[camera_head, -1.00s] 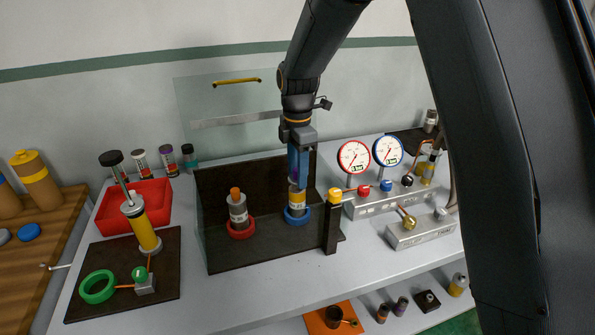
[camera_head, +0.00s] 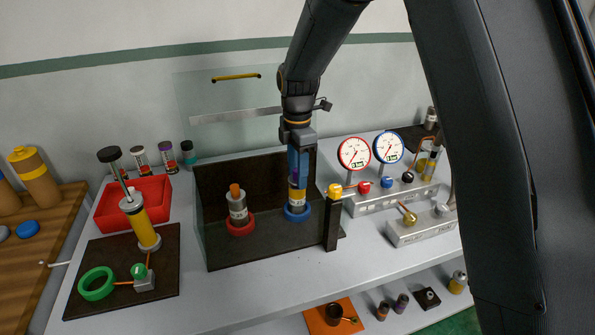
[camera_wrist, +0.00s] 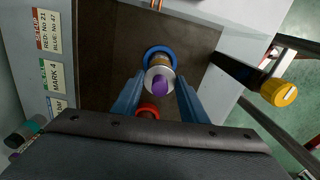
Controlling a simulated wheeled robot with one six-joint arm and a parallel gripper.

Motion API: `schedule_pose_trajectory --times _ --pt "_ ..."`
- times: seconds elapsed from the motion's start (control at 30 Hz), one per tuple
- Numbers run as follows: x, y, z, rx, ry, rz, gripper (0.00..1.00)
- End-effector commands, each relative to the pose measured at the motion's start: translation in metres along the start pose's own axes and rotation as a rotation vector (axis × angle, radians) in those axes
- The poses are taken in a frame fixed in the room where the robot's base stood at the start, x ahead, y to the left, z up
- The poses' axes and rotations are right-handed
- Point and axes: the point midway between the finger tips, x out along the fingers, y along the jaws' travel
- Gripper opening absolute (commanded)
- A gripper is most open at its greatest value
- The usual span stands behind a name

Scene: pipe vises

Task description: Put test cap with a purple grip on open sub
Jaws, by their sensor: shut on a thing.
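The test cap with a purple grip (camera_wrist: 160,86) is between my gripper's blue fingers, and its silver body shows around the grip in the wrist view. My gripper (camera_head: 298,178) points straight down and is shut on the cap. The cap is over the yellow-banded sub (camera_head: 297,197), which stands upright in a blue ring (camera_head: 297,214). Cap and sub line up in both views; whether the cap is fully seated is hidden by the fingers. A second sub (camera_head: 238,211) stands to the left in a red ring (camera_head: 240,228), with an orange grip on its top.
A dark post with a yellow knob (camera_head: 335,190) stands close to the right of my gripper. A dark back panel and a clear screen surround the subs. Gauges (camera_head: 354,154) and valve blocks are farther right. A red tray (camera_head: 150,188) and hand pump (camera_head: 141,225) are left.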

Motion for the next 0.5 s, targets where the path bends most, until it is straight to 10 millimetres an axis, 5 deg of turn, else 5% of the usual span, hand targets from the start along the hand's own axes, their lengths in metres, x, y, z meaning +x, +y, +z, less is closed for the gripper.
schedule_pose_trajectory --times 0.5 --pt "0.012 0.000 0.000 0.000 0.000 0.000 0.14"
